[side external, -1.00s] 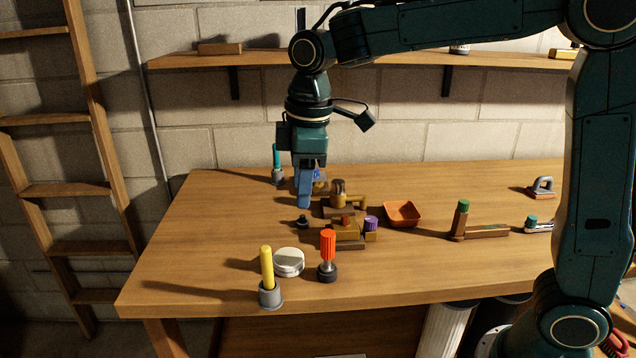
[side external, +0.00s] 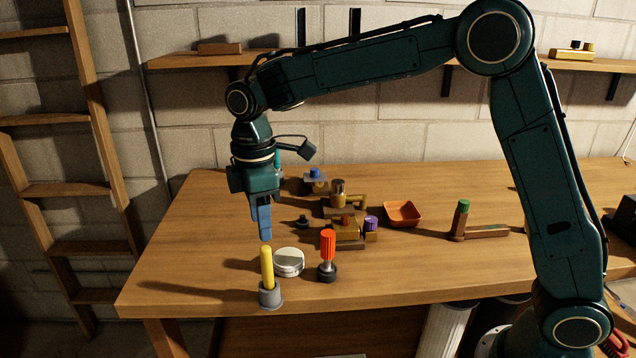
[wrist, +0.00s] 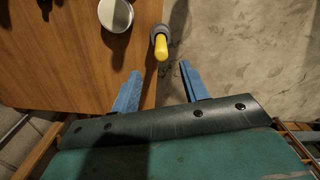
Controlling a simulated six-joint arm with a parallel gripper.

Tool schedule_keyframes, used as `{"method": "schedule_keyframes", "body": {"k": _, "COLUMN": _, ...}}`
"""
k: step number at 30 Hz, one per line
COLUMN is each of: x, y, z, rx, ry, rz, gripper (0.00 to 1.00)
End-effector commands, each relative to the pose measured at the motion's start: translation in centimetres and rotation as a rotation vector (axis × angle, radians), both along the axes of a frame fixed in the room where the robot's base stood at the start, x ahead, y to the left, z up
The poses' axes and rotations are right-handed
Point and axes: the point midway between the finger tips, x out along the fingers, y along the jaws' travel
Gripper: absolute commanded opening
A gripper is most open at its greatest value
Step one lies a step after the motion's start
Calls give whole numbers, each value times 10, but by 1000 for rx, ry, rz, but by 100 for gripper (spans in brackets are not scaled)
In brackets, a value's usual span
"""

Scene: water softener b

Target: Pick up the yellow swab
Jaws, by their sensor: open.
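The yellow swab (side external: 267,268) stands upright in a small grey round holder (side external: 270,295) near the front left edge of the table. In the wrist view the swab (wrist: 161,46) points toward the camera, beyond the fingertips and roughly between them. My gripper (side external: 265,236) points down above the swab, with its blue fingers close to the swab's top in the side view. In the wrist view my gripper (wrist: 160,80) is open, with nothing between its fingers. I cannot tell the exact gap between fingertips and swab.
A round white-lidded tin (side external: 289,261) stands just right of the swab, and a red-handled tool (side external: 328,255) stands further right. A brass valve assembly (side external: 347,229) and an orange tray (side external: 402,213) lie behind. The table's front edge is close to the holder.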

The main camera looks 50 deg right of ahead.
Motion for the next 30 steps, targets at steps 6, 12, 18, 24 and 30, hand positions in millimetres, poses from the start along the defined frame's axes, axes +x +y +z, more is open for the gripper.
{"method": "schedule_keyframes", "body": {"k": 6, "x": -1, "y": 0, "z": -34, "rx": -1, "ry": 4, "rz": -1, "gripper": 45}}
{"method": "schedule_keyframes", "body": {"k": 12, "x": -1, "y": 0, "z": -58, "rx": -1, "ry": 3, "rz": -1, "gripper": 45}}
{"method": "schedule_keyframes", "body": {"k": 18, "x": -1, "y": 0, "z": -67, "rx": 0, "ry": 1, "rz": -1, "gripper": 45}}
{"method": "schedule_keyframes", "body": {"k": 24, "x": -1, "y": -1, "z": -69, "rx": 0, "ry": 1, "rz": -1, "gripper": 45}}
{"method": "schedule_keyframes", "body": {"k": 30, "x": -3, "y": -2, "z": -84, "rx": -1, "ry": 4, "rz": -1, "gripper": 45}}
